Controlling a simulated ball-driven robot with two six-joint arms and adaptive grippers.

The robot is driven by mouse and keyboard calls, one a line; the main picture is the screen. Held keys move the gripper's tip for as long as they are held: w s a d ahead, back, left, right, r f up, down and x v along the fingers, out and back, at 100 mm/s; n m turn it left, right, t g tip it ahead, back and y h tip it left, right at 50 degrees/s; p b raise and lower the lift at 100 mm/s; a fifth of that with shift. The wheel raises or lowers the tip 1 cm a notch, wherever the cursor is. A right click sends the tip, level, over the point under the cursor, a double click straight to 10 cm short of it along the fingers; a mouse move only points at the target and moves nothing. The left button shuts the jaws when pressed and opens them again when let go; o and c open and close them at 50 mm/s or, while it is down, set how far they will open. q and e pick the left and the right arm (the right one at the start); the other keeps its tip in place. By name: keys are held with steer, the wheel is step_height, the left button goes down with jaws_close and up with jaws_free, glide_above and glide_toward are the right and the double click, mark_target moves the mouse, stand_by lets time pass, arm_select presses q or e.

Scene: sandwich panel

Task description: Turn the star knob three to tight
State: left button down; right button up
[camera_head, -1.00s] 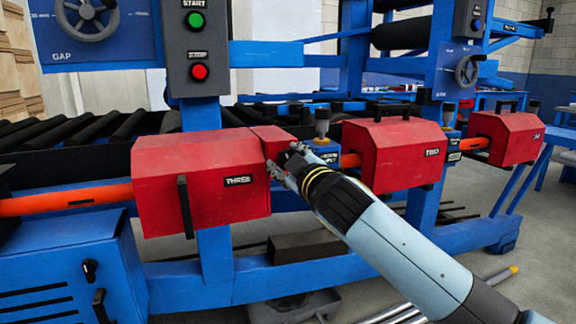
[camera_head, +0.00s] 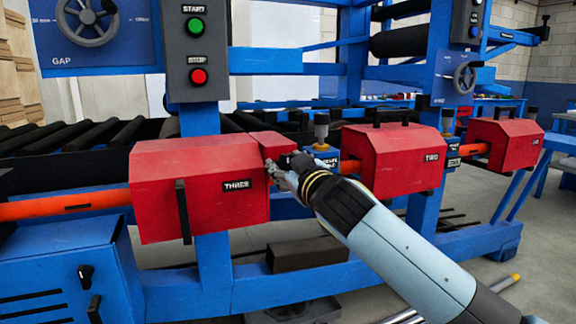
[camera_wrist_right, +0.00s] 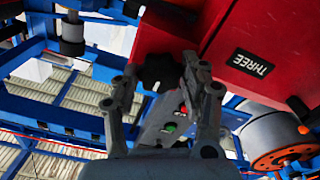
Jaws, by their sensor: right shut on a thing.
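The red box labelled THREE (camera_head: 160,175) is at the left middle in the head view, with its lid-like red end part (camera_head: 270,142) on its right side. My right gripper (camera_head: 280,172) is at that right side. In the right wrist view the dark lobed star knob (camera_wrist_right: 160,68) sits against the red box (camera_wrist_right: 225,35), between the fingertips of my right gripper (camera_wrist_right: 158,88), which is shut on it. In the head view the fingers mostly hide the knob. Any tight mark cannot be made out. My left gripper is not in view.
A red box labelled TWO (camera_head: 390,165) stands to the right, and another red box (camera_head: 505,145) beyond it. A grey panel with green START and red STOP buttons (camera_head: 197,50) is above. A blue cabinet (camera_head: 70,265) is at lower left. Open floor lies at lower right.

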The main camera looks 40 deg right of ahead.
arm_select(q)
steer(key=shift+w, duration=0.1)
arm_select(e)
steer(key=shift+f, duration=0.2)
steer(key=o, duration=0.7)
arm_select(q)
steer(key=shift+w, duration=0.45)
arm_select(e)
steer(key=o, duration=0.5)
steer(key=shift+r, duration=0.15)
steer(key=shift+s+a, duration=0.1)
steer(key=shift+s, duration=0.05)
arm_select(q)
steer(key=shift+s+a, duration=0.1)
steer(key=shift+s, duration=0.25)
arm_select(e)
steer(key=v, duration=1.1)
steer(key=shift+s+a, duration=0.15)
steer(key=shift+s, duration=0.2)
